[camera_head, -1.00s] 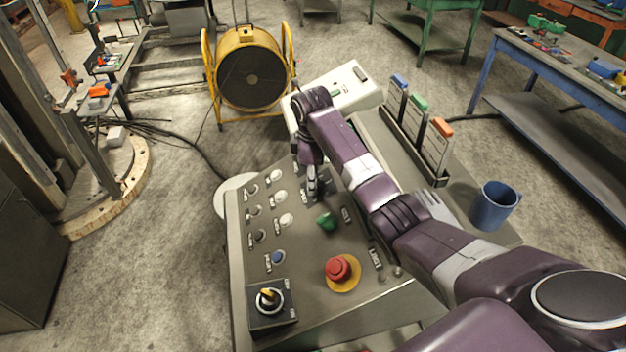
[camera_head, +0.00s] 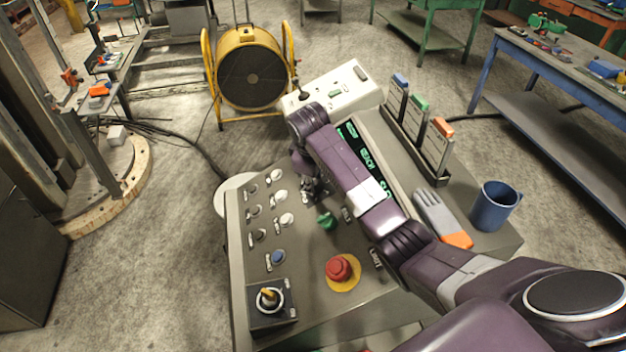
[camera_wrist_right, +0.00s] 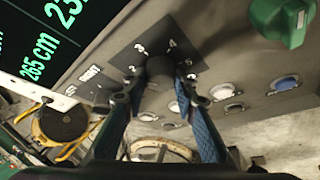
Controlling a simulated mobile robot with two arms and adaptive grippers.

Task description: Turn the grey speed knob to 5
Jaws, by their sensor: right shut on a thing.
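The grey speed knob (camera_wrist_right: 158,72) shows in the right wrist view, on a dark dial plate (camera_wrist_right: 135,52) with white numbers; 3, 4 and 5 can be read. My right gripper (camera_wrist_right: 160,88) is shut on it, one blue-padded finger on each side. The knob's pointer is hidden, so I cannot tell its number. In the head view my right gripper (camera_head: 314,192) is over the sloped console panel (camera_head: 310,255), and my wrist and arm largely hide the knob. My left gripper is not in view.
Several push buttons line the panel's left. A lit display (camera_head: 365,158) is partly behind my arm.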

